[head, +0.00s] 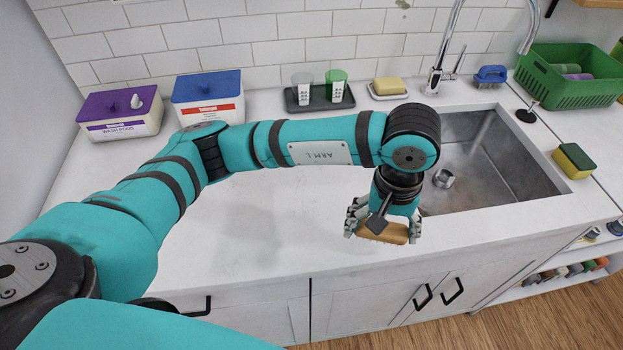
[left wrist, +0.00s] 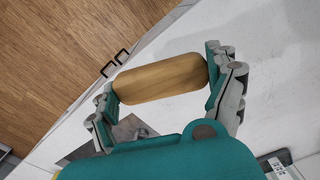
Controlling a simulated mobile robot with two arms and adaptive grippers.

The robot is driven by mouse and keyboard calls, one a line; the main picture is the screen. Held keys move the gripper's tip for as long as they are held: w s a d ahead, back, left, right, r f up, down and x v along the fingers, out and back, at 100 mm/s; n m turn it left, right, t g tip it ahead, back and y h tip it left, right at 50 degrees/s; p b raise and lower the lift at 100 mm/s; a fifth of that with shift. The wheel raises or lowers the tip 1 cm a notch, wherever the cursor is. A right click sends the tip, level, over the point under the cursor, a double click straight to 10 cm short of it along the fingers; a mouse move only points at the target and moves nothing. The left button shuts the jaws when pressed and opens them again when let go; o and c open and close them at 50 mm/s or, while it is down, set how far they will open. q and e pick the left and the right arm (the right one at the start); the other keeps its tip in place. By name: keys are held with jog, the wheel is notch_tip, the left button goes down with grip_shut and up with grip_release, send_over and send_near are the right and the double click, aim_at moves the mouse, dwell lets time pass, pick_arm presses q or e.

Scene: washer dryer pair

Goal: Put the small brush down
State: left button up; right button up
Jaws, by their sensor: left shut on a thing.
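The small brush (head: 385,233) has a tan wooden back and pale bristles on its underside. My left gripper (head: 382,228) is shut on it near the front edge of the white counter (head: 250,225), just left of the sink. In the left wrist view the brush (left wrist: 160,78) lies across between the two fingers of the gripper (left wrist: 165,82), one at each end. I cannot tell whether the bristles touch the counter. My right gripper is not in view.
A sponge (head: 574,160) and green basket (head: 570,90) are further right. A dark tray (head: 320,103), a soap dish (head: 388,90) and two boxes stand at the back. The counter's front left is clear.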

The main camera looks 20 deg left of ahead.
pick_arm(q)
jog(key=w+a+p, duration=0.1)
jog(key=w+a, duration=0.1)
jog(key=w+a+p, duration=0.1)
jog(key=w+a, duration=0.1)
jog(key=shift+w, duration=0.35)
jog(key=p, duration=0.3)
send_over(343, 191)
jog(key=s+d, duration=0.1)
jog(key=s, duration=0.1)
jog(key=shift+w+d+f, duration=0.15)
jog(key=shift+w+f, duration=0.1)
jog(key=shift+f, duration=0.25)
jog(key=shift+w+a+f, duration=0.1)
jog(key=shift+w+a, duration=0.25)
jog(key=shift+w, duration=0.1)
jog(key=shift+w+a+p, duration=0.35)
jog(key=shift+a, duration=0.1)
notch_tip(343, 191, down, 3)
jog(key=shift+s+d+r+p, duration=0.1)
jog(key=shift+p, duration=0.65)
jog(key=shift+f, duration=0.6)
jog(key=o, duration=0.8)
jog(key=shift+c, duration=0.2)
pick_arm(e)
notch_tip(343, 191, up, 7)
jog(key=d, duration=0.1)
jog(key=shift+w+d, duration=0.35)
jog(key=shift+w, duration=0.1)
